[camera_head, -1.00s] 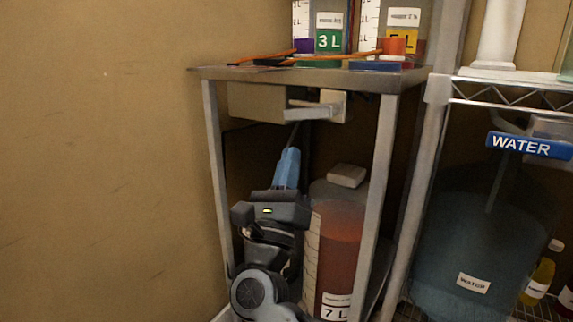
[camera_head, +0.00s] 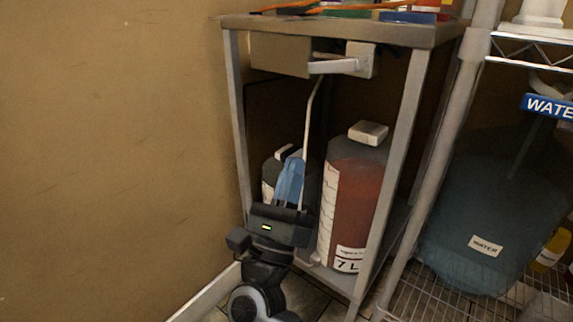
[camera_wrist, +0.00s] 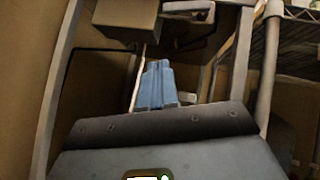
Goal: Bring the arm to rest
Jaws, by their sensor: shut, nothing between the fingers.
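My gripper (camera_head: 290,182) shows in the head view in front of the lower bay of the metal stand, its blue fingers pointing up. It is shut with nothing held. In the wrist view the blue fingers of my gripper (camera_wrist: 157,84) are together, pointing toward the stand. My arm runs down out of the bottom of the head view. Part of a dark container (camera_head: 269,172) shows behind the fingers, partly hidden by my gripper.
The stand (camera_head: 341,27) has a leg on each side of my gripper. A wire rack (camera_head: 420,285) with a WATER jug (camera_head: 487,205) is farther right. Plain wall (camera_head: 110,130) fills the left.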

